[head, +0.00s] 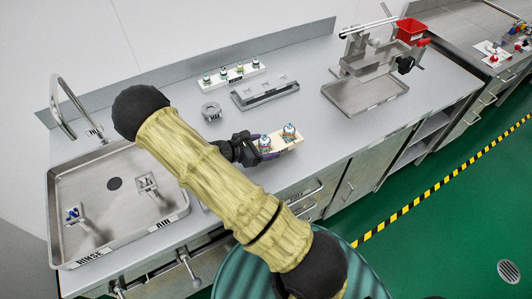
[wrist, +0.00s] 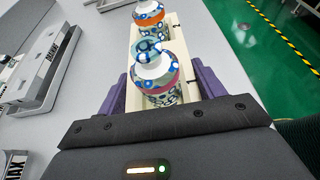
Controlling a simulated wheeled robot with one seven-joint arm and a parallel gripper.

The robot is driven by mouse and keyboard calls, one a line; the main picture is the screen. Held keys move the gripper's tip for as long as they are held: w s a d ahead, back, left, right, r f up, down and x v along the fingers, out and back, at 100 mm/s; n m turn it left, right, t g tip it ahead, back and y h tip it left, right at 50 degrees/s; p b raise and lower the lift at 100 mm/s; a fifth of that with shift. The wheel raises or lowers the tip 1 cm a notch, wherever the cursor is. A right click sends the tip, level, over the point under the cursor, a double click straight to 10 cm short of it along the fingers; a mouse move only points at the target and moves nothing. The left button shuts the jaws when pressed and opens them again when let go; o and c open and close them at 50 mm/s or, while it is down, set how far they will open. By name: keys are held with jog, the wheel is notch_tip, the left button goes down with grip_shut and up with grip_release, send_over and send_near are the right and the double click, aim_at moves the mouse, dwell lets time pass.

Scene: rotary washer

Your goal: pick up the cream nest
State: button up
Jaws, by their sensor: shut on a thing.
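The cream nest (head: 286,143) is a small cream block carrying two blue-and-white patterned bottles, one with an orange band (head: 289,131). In the head view it is at the middle of the counter, near the front edge. My gripper (head: 257,148) is shut on its left end, with purple finger pads on both sides. In the wrist view the nest (wrist: 182,40) runs away from me between the pads, and the nearer bottle (wrist: 157,75) hides part of it. I cannot tell whether the nest touches the counter.
A second cream holder with several bottles (head: 228,76) stands at the back. A grey slotted tray (head: 265,93) and a round grey part (head: 211,112) lie in front of it. A sink (head: 115,185) is at left, a metal press with a tray (head: 365,95) at right.

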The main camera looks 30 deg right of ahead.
aim_at(265, 136)
notch_tip(265, 136, up, 6)
jog(key=shift+f, duration=0.15)
dwell(0.7)
